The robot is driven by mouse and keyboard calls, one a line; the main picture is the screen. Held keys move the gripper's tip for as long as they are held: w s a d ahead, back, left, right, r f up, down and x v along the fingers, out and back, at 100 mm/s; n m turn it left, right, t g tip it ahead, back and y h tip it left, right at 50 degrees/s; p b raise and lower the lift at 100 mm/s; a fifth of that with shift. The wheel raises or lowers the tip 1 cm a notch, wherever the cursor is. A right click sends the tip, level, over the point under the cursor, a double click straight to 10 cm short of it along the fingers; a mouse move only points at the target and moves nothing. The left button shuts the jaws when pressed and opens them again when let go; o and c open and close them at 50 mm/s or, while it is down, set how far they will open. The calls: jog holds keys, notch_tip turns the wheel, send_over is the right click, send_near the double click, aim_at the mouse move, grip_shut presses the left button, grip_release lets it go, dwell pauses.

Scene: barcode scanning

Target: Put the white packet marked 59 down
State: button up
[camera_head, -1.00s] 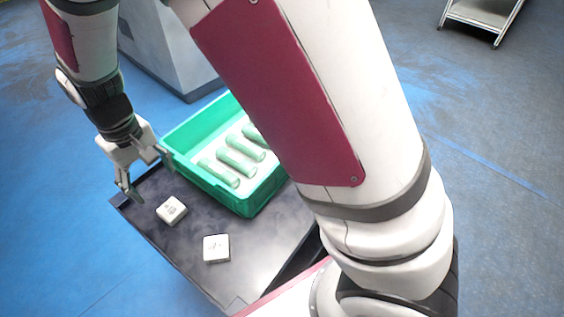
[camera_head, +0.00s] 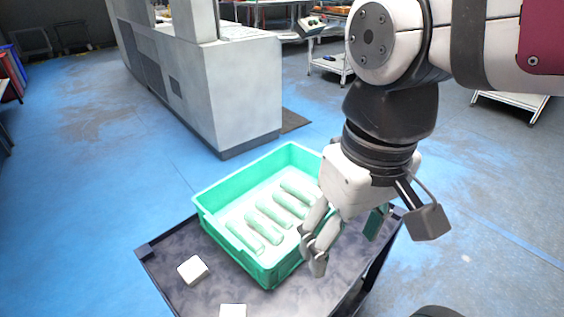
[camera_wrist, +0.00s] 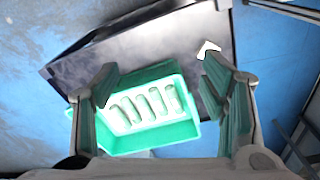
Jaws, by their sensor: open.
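Two small white packets lie on the dark table in the head view. One packet (camera_head: 193,270) is left of the green crate, and the other packet (camera_head: 232,311) is cut off by the bottom edge. No marking can be read on either now, so I cannot tell which is 59. My gripper (camera_head: 345,248) is at the right side of the crate, above the table, with its fingers apart. In the wrist view my gripper (camera_wrist: 160,82) is open with nothing between its fingers, and a white packet (camera_wrist: 207,48) shows near the right finger.
The green crate (camera_head: 262,270) holds several pale green cylinders (camera_head: 262,228). It stands on the dark table (camera_head: 172,262), whose left part has bare room. A large grey machine (camera_head: 235,95) stands behind. A white step or stand (camera_head: 510,105) is at the back right.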

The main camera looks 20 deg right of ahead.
jog(key=shift+m, duration=0.3)
jog(key=s, duration=0.1)
jog(key=s+d, duration=0.1)
jog(key=s, duration=0.2)
jog(key=shift+s+d+f, duration=0.15)
jog(key=shift+s+f, duration=0.1)
jog(key=shift+f, duration=0.05)
notch_tip(320, 180, up, 20)
jog(key=t+p, duration=0.3)
jog(key=p, duration=1.5)
jog(key=shift+a, duration=0.2)
jog(key=shift+w, duration=0.1)
